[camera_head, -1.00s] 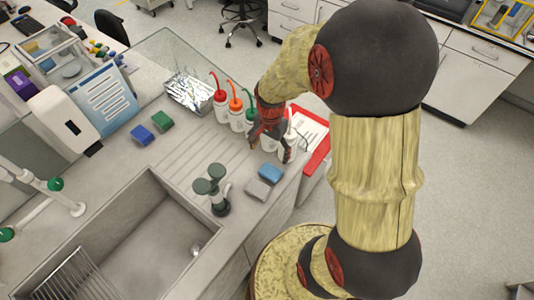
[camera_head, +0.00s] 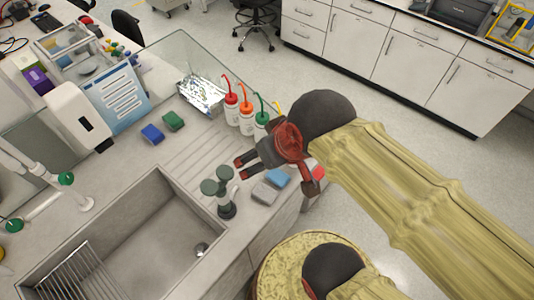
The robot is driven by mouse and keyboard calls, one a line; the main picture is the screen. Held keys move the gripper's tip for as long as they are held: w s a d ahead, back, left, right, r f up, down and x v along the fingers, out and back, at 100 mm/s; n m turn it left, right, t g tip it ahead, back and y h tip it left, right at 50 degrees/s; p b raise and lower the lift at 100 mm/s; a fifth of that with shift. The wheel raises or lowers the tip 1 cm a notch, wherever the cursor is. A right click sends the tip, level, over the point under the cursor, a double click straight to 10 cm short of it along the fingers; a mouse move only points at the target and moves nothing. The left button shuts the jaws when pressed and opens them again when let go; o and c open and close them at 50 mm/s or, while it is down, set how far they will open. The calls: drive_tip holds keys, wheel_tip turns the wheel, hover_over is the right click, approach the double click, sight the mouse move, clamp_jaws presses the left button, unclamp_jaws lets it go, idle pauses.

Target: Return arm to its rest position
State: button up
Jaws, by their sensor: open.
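My gripper (camera_head: 240,168) is over the right part of the sink counter, its two dark fingers with red parts pointing left. The fingers are spread apart and nothing shows between them. My arm (camera_head: 400,180), in a yellowish cover with dark joints, reaches in from the right and hides the counter's right edge. The gripper appears just above the dark green-topped tap fitting (camera_head: 223,190) and left of my dark wrist joint. I cannot tell its exact height above the counter.
Wash bottles with red, orange and green tops (camera_head: 247,115) stand behind the gripper. Blue and grey sponges (camera_head: 271,186) lie below it. A sink (camera_head: 130,240) is at left front. A foil-covered tray (camera_head: 201,94) stands farther back. Open floor (camera_head: 350,110) lies beyond the counter, before white cabinets (camera_head: 400,55).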

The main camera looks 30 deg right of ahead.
wheel_tip(320, 180, down, 6)
drive_tip(key=b, duration=0.5)
drive_tip(key=shift+r, duration=0.25)
idle(0.5)
